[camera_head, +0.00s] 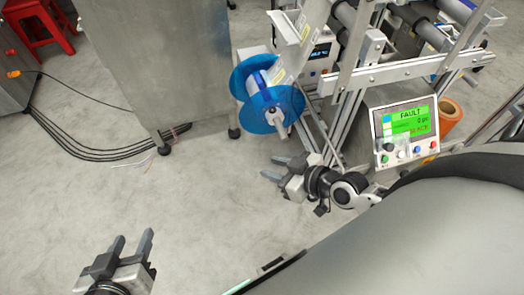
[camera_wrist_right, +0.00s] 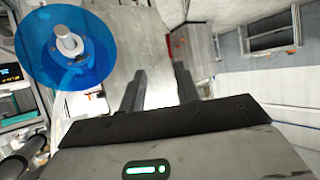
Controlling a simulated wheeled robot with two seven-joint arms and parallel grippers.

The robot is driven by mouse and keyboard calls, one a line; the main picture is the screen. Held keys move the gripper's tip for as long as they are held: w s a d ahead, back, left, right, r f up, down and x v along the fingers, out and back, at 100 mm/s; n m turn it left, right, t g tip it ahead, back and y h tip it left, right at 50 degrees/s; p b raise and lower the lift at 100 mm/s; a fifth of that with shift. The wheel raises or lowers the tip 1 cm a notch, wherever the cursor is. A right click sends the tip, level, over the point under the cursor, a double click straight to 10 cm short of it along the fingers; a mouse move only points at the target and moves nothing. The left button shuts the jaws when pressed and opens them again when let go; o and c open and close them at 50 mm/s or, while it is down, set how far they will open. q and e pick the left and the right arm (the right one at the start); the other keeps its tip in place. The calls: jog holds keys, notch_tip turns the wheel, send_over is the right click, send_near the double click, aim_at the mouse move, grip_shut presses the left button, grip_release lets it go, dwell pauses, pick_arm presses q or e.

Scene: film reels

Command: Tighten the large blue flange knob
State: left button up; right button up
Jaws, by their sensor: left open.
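The large blue flange (camera_head: 272,98) is a translucent blue disc on a spindle at the front of the machine, with a second blue disc behind it. A pale knob (camera_head: 280,122) sticks out from its centre. In the right wrist view the blue flange (camera_wrist_right: 95,60) is at the upper left, with the knob (camera_wrist_right: 67,41) at its middle. My right gripper (camera_head: 270,168) is open and empty, below the flange and apart from it. My left gripper (camera_head: 132,238) is open and empty over the floor at the lower left, far from the flange.
A control panel (camera_head: 407,130) with a green FAULT screen stands right of my right gripper. An orange roll (camera_head: 451,115) is beyond it. A steel cabinet (camera_head: 160,60) stands at the upper left, with black cables beside it and a red stool (camera_head: 38,25) behind. The floor between is clear.

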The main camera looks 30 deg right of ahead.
pick_arm(q)
notch_tip(320, 180, up, 2)
jog(key=shift+p, duration=0.8)
pick_arm(e)
jog(key=s+a+r+g, duration=0.1)
jog(key=s+a+r, duration=0.2)
jog(key=a, duration=0.2)
jog(key=shift+a+m, duration=0.3)
jog(key=shift+r, duration=0.1)
